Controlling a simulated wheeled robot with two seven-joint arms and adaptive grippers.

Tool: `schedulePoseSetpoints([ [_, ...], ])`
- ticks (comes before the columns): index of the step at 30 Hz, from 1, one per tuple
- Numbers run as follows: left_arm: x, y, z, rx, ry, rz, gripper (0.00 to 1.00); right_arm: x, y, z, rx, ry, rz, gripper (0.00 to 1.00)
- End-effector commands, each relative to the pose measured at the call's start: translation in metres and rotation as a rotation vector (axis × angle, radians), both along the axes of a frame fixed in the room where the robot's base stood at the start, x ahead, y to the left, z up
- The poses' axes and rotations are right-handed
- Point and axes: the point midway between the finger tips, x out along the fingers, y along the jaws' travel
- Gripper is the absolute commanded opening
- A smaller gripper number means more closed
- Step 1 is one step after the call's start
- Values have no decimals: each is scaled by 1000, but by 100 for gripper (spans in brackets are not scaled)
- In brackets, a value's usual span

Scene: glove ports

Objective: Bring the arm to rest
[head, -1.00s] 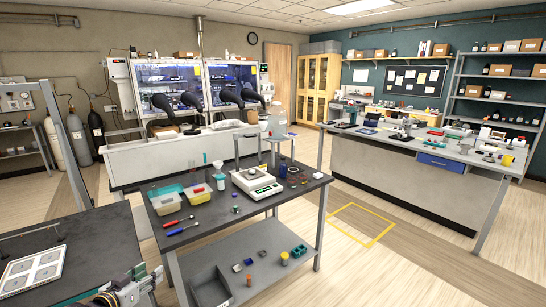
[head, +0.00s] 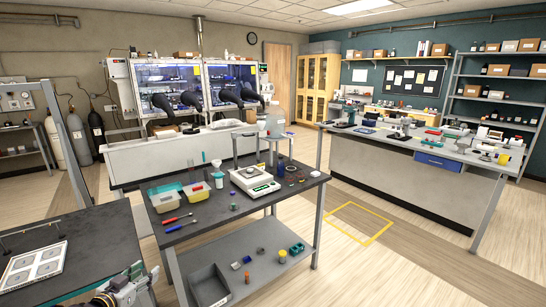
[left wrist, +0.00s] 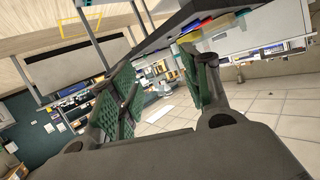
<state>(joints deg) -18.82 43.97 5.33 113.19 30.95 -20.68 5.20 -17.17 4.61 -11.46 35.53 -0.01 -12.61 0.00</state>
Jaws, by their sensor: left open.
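My left gripper (head: 130,284) shows at the bottom left of the head view, low beside the near dark table. In the left wrist view its two green-padded fingers (left wrist: 160,95) stand apart with nothing between them, so it is open and empty. Through them I see the room tilted, with floor and distant shelving. My right gripper is in neither view.
A dark cart table (head: 220,221) holds a balance (head: 252,181), tubs and tools, with a tray (head: 209,286) on its lower shelf. The near table (head: 95,248) carries a white panel (head: 33,268). A glovebox (head: 205,86) stands behind. Floor right of the cart is clear.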

Motion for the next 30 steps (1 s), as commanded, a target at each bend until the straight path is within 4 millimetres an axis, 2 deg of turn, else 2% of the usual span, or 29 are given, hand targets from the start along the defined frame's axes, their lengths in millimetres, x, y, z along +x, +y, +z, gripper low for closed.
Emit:
schedulePoseSetpoints([
  [11, -3, 58, -55, 123, 54, 66, 47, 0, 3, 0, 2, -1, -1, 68],
  [20, -31, 129, -149, 254, 182, 145, 47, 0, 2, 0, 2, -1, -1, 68],
  [24, -56, 155, -200, 298, 259, 175, 47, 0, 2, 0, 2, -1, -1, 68],
  [30, -100, 181, -271, 343, 372, 208, 47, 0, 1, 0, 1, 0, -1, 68],
])
